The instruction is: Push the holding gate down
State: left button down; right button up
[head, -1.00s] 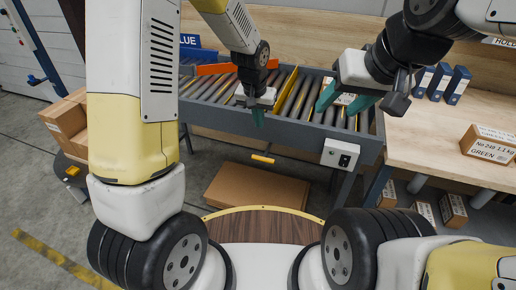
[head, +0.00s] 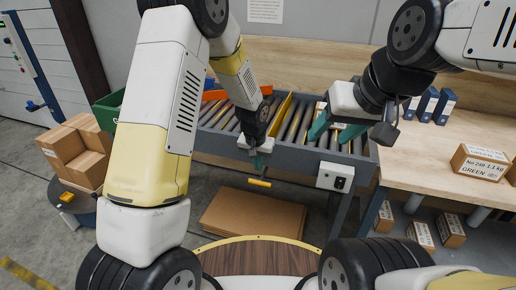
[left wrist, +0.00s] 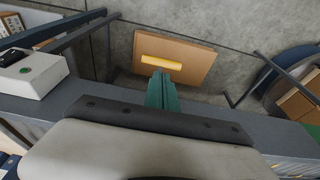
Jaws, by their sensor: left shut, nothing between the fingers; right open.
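A short yellow bar (head: 259,183) shows below the front edge of the roller conveyor (head: 225,150); it also shows in the left wrist view (left wrist: 161,62). A yellow strip (head: 281,116) stands across the rollers, and an orange piece (head: 214,95) lies to its left. I cannot tell for sure which of these is the holding gate. My left gripper (head: 258,164) is shut and empty at the conveyor's front edge, its green tips pointing down just above the yellow bar, seemingly apart from it. My right gripper (head: 333,130) is open over the right end of the rollers.
A control box (head: 335,177) is on the conveyor's front right. Flat cardboard (head: 252,214) lies on the floor below. A wooden bench (head: 425,150) with a labelled carton (head: 480,162) and blue binders (head: 428,105) is at right. Brown boxes (head: 75,150) stand at left.

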pick_arm(q)
jog(key=x, duration=0.8)
jog(key=shift+f, duration=0.15)
jog(key=s+x, duration=0.1)
jog(key=x, duration=0.5)
jog(key=shift+s+a+f, duration=0.15)
jog(key=shift+a+f, duration=0.15)
jog(key=shift+f, duration=0.05)
send_near(260, 182)
jog(key=shift+s+a+r, duration=0.1)
jog(key=shift+s+r, duration=0.1)
jog(key=shift+s, duration=0.25)
jog(key=shift+s+a+r, duration=0.1)
jog(key=shift+s+r, duration=0.05)
jog(key=shift+s, duration=0.3)
